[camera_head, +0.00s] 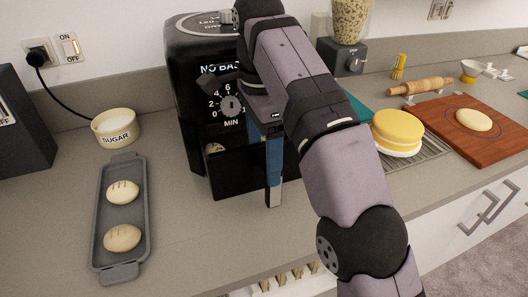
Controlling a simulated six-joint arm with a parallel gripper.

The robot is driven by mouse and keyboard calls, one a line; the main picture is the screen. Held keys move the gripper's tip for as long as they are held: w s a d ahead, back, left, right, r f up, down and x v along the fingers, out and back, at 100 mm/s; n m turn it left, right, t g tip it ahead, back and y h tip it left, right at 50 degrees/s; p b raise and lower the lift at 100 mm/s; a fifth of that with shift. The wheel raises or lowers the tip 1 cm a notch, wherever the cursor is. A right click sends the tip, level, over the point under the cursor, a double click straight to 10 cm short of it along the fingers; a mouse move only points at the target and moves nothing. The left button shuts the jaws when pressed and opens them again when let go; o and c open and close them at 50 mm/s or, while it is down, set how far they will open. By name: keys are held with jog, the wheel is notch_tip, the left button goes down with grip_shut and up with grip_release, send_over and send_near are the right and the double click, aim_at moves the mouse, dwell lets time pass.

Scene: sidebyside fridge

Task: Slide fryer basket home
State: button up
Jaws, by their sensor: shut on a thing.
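The black air fryer (182,90) stands on the counter, with a dial and a lit display that starts "NO BAS"; my arm covers the rest. Its dark fryer basket (232,178) sticks out at the front below the dial, partly pulled out, with a pale bun (215,149) showing inside at its left.
A grey tray (97,242) with two buns and a sugar bowl (115,127) stand left of the fryer. A yellow cake (397,130) on a rack, a blender (346,55) and a wooden board (497,139) are at the right. The counter is clear between tray and basket.

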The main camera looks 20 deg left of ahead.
aim_at(257, 144)
jog(key=shift+w+a+f+p, duration=0.25)
jog(key=shift+w+a+p, duration=0.85)
jog(key=shift+p, duration=0.3)
dwell(3.3)
jog(key=shift+w+a+f, duration=0.2)
jog(key=shift+a+f, duration=0.05)
jog(key=shift+f, duration=0.1)
dwell(1.4)
jog(key=o, duration=1.5)
jog(key=shift+c, duration=0.2)
jog(key=o, duration=0.3)
jog(key=shift+w+a+f, duration=0.1)
jog(key=shift+w+a, duration=0.05)
jog(key=shift+r, duration=0.2)
